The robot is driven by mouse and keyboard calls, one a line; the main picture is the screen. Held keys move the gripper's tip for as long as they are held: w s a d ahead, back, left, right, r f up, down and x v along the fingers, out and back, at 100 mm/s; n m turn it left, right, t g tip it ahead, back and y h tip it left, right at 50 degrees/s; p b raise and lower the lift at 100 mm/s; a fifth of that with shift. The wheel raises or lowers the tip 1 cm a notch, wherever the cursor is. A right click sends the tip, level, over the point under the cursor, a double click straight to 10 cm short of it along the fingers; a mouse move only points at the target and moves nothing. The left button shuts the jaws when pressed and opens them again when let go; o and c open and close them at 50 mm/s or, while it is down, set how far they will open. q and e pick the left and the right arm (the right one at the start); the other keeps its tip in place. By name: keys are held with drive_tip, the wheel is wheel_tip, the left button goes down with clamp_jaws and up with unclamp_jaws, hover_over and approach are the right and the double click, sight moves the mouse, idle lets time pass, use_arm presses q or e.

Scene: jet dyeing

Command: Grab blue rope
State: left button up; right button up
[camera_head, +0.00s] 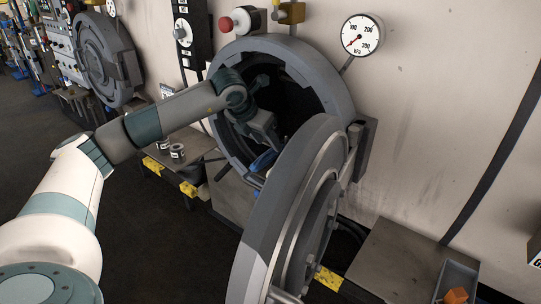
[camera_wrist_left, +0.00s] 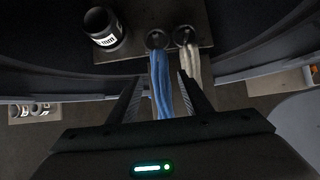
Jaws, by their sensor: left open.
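The blue rope (camera_wrist_left: 160,82) hangs from a round hole in a plate inside the open drum. A small blue part of it shows in the head view (camera_head: 263,160), below my gripper. My left gripper (camera_head: 265,143) reaches into the drum opening. In the left wrist view my left gripper (camera_wrist_left: 158,86) is open, with the blue rope between its two fingers as seen from the wrist. I cannot tell whether the fingers touch it. A whitish rope (camera_wrist_left: 193,65) hangs from a second hole, just right, close by the right finger. My right gripper is not in view.
The drum's thick round door (camera_head: 290,215) stands open on the right, close to my left arm. The drum's rim (camera_head: 335,75) surrounds the gripper. A black labelled cylinder (camera_wrist_left: 104,28) stands left of the rope holes. A pressure gauge (camera_head: 362,35) is on the wall above.

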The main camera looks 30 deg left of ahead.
sight(272, 150)
use_arm(q)
drive_tip(key=shift+w+f+p, duration=0.2)
drive_tip(key=shift+f+p, duration=0.3)
drive_tip(key=shift+p, duration=0.1)
drive_tip(key=p+x, duration=0.1)
drive_tip(key=x, duration=0.1)
drive_tip(key=shift+w+f+p, duration=0.1)
drive_tip(key=shift+f+p, duration=0.25)
drive_tip(key=shift+f, duration=0.05)
drive_tip(key=shift+w+f, duration=0.3)
drive_tip(key=shift+f, duration=0.25)
clamp_jaws()
